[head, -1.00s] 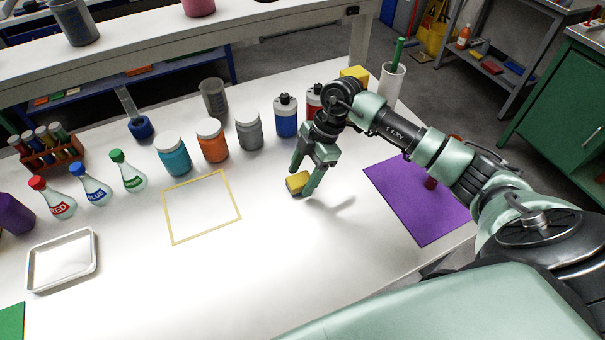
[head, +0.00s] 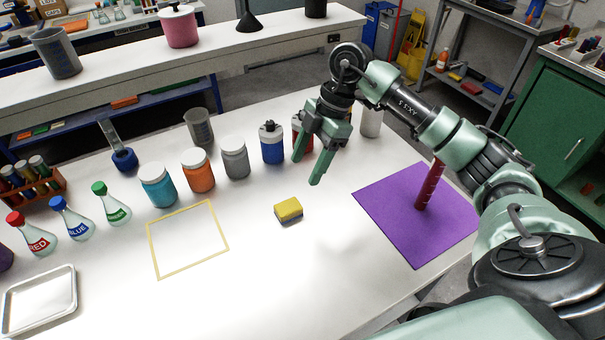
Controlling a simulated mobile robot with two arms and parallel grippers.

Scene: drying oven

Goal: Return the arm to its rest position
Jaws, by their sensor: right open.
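My right gripper (head: 306,170) is open and empty. It hangs above the white table, with its fingers pointing down, and my right arm comes in from the right. A yellow and grey sponge (head: 288,209) lies on the table below and a little left of the fingertips, apart from them. My left gripper is not in view.
A purple mat (head: 385,215) with a dark red cylinder (head: 429,187) standing on it lies under my right arm. A blue bottle (head: 271,145) and lidded jars stand left of the gripper. A yellow-outlined square (head: 152,246) and a metal tray (head: 72,296) lie further left.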

